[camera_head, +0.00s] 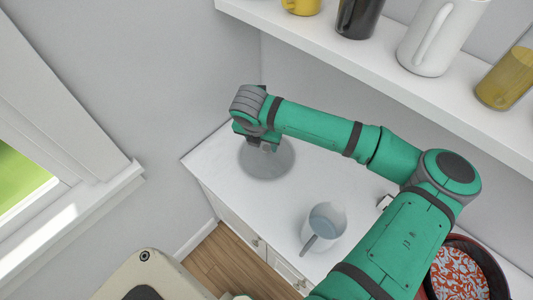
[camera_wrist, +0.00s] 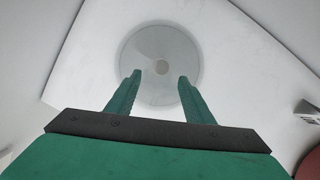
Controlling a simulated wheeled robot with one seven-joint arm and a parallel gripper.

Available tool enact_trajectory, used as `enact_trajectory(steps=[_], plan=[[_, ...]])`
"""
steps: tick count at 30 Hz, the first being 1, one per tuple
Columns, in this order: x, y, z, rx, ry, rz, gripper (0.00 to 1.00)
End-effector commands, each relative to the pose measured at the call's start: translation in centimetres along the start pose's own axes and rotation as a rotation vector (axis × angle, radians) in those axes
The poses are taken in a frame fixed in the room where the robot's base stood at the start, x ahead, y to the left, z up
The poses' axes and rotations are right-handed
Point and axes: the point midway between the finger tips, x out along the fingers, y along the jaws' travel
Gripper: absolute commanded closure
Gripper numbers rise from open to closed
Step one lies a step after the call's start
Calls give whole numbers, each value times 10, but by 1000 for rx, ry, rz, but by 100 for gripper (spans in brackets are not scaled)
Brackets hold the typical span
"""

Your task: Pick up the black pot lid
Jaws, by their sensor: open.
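A round, see-through grey lid (camera_head: 268,169) lies on the white counter near its far left end; it looks grey rather than black. In the wrist view the lid (camera_wrist: 150,45) shows from above, with a small pale knob at its middle. My gripper (camera_head: 264,146) is over the lid in the head view, pointing down. In the wrist view my gripper (camera_wrist: 159,76) is open, its two green fingers apart, with the knob between the fingertips in the picture. Nothing is held. The height left between the fingertips and the lid is hard to tell.
A translucent grey mug (camera_head: 329,219) stands on the counter (camera_head: 232,182) nearer the front. A dark red pot (camera_head: 500,280) with patterned contents is at the right, partly behind my arm. A white shelf (camera_head: 370,55) holding cups and jars hangs above. The counter around the lid is clear.

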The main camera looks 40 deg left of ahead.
Motion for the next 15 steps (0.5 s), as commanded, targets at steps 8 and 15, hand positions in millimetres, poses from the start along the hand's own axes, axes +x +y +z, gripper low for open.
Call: enact_trajectory(steps=[8,15], plan=[[20,-2,3,6,1,-2,52],[51,-1,5,6,1,-2,52]])
